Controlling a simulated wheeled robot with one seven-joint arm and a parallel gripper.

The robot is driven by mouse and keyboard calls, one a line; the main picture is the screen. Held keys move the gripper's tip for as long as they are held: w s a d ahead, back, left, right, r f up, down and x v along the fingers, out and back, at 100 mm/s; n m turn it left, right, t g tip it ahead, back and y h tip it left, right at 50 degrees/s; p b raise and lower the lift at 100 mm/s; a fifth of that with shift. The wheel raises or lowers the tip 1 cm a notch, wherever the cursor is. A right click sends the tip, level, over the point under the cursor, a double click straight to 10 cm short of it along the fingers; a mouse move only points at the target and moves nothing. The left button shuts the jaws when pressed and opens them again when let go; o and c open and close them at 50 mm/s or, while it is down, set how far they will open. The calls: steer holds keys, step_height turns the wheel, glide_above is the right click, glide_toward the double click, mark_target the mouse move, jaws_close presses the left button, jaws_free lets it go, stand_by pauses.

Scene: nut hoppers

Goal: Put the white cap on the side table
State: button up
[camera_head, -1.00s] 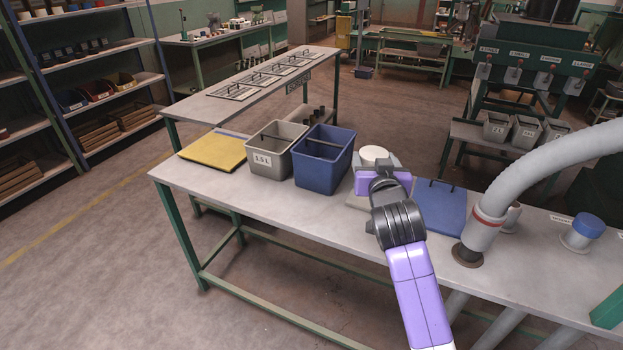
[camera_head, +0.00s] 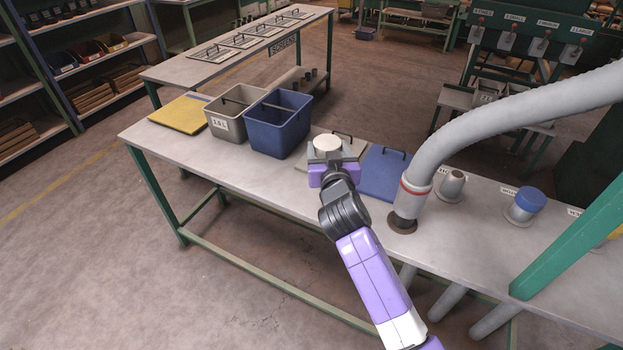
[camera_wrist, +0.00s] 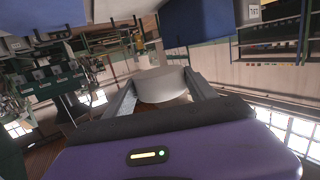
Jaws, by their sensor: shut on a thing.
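The white cap (camera_head: 327,143) is a short round disc held between the fingers of my gripper (camera_head: 328,152). In the wrist view the cap (camera_wrist: 161,85) sits between the two grey fingers of my gripper (camera_wrist: 163,95), which are shut on it. My gripper is in front of the grey lid with a black handle, to the right of the blue bin. The head view does not clearly show how high the cap is above the table. Which surface is the side table is not marked in view.
The long work table (camera_head: 250,185) bears a yellow lid (camera_head: 180,114), a grey bin (camera_head: 226,122), a blue bin (camera_head: 279,122) and a blue lid (camera_head: 383,172). A thick grey hose (camera_head: 480,115) rises right of my arm. A blue-capped pipe (camera_head: 526,204) stands farther right. A screens table (camera_head: 235,60) is behind.

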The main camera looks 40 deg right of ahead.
step_height(320, 180, down, 11)
steer(key=shift+f+b, duration=0.1)
steer(key=shift+b, duration=0.85)
steer(key=shift+f+b, duration=0.7)
steer(key=shift+f, duration=1.4)
steer(key=shift+f+b, duration=0.25)
steer(key=shift+b, duration=0.05)
steer(key=o, duration=1.3)
steer(key=shift+r, duration=0.1)
steer(key=shift+o, duration=0.2)
steer(key=shift+r, duration=0.1)
steer(key=shift+s+p, duration=0.1)
steer(key=shift+p, duration=0.3)
steer(key=v, duration=1)
steer(key=shift+a+b, duration=0.1)
steer(key=shift+b, duration=0.25)
steer(key=shift+v, duration=0.85)
